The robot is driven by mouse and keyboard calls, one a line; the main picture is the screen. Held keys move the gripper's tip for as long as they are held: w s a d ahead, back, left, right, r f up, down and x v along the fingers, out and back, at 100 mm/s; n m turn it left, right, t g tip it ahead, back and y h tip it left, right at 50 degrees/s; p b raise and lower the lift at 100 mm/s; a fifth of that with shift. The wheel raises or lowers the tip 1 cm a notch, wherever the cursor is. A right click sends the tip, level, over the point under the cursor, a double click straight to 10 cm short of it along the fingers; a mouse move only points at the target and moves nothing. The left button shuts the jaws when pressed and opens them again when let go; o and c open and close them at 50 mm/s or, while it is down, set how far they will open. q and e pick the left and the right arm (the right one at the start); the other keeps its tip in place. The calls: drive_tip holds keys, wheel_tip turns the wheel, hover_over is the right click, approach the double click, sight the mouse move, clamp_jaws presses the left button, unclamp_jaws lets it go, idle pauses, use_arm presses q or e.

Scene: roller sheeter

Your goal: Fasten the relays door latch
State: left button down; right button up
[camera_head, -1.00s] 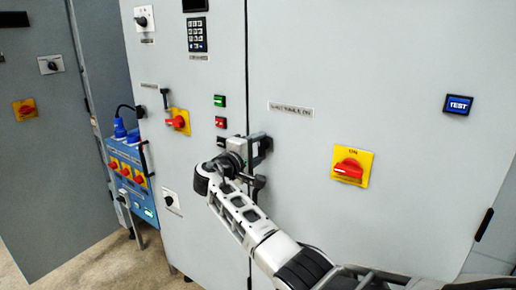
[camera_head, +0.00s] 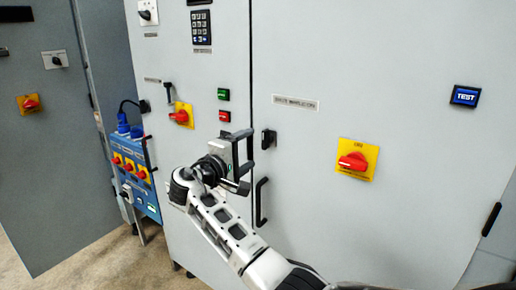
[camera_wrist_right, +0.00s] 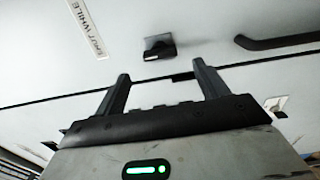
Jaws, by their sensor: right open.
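A small black latch (camera_head: 268,138) sits on the large right-hand grey door, just right of the vertical seam. In the right wrist view the latch (camera_wrist_right: 160,47) is a dark block on a small plate, beyond the fingertips. My right gripper (camera_head: 246,162) is in front of the seam, a little left of and below the latch in the head view. Its two fingers are apart, with nothing between them, and the right wrist view shows the same open gripper (camera_wrist_right: 160,72). The gripper appears clear of the latch. My left gripper is not in view.
A black pull handle (camera_head: 262,203) is below the latch. A red rotary switch on yellow (camera_head: 357,160) and a TEST display (camera_head: 466,96) are farther right. Green (camera_head: 223,95) and red (camera_head: 224,116) buttons are left of the seam. A blue socket box (camera_head: 135,175) stands left.

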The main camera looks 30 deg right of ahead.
drive_tip(key=b+v, duration=0.1)
drive_tip(key=v, duration=0.8)
idle(0.4)
